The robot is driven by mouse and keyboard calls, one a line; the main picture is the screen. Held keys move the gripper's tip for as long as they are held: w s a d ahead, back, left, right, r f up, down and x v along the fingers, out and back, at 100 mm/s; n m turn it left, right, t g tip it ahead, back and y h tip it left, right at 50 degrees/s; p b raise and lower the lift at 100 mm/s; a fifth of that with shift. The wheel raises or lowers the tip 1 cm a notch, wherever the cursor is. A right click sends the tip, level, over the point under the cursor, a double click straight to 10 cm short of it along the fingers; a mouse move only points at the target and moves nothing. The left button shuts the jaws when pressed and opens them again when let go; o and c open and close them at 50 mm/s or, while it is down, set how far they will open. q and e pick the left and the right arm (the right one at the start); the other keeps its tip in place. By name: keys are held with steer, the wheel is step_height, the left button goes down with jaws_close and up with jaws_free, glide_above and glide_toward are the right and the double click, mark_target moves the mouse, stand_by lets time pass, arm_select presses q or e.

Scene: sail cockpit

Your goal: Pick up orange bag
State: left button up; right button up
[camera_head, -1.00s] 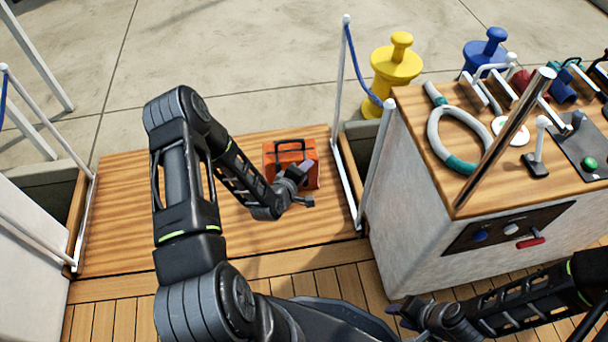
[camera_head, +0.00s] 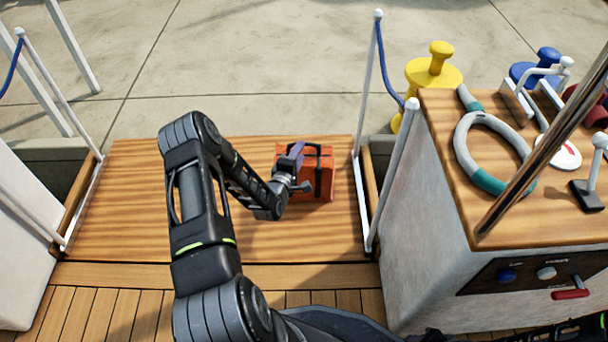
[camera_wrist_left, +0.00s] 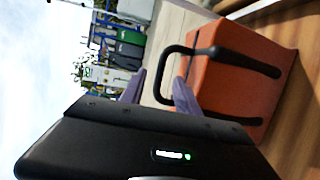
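The orange bag (camera_head: 322,184) with black straps and a black handle stands on the wooden deck in the head view. In the left wrist view the bag (camera_wrist_left: 240,75) is at the right, with its handle loop reaching toward my fingers. My left gripper (camera_head: 300,170) is at the left side of the bag, at handle height. Its two purple fingers (camera_wrist_left: 157,92) are apart, with the end of the handle loop near the right one. I cannot tell if they touch. Of my right arm, only a dark part shows at the bottom edge; its fingers cannot be made out.
A white console (camera_head: 435,220) with a wooden top stands right of the bag, carrying a grey and teal ring (camera_head: 463,150) and levers. White posts (camera_head: 364,140) with a blue rope flank the deck. A yellow bollard (camera_head: 433,72) stands behind. The deck left of my arm is clear.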

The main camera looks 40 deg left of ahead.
arm_select(q)
steer(key=shift+w, duration=0.2)
steer(key=shift+w+a+f, duration=0.15)
steer(key=shift+w, duration=0.1)
steer(key=b+x, duration=0.3)
steer(key=x, duration=0.1)
steer(key=shift+w+f, duration=0.15)
steer(key=shift+w+a, duration=0.1)
steer(key=shift+w, duration=0.05)
jaws_close()
stand_by(0.4)
stand_by(1.0)
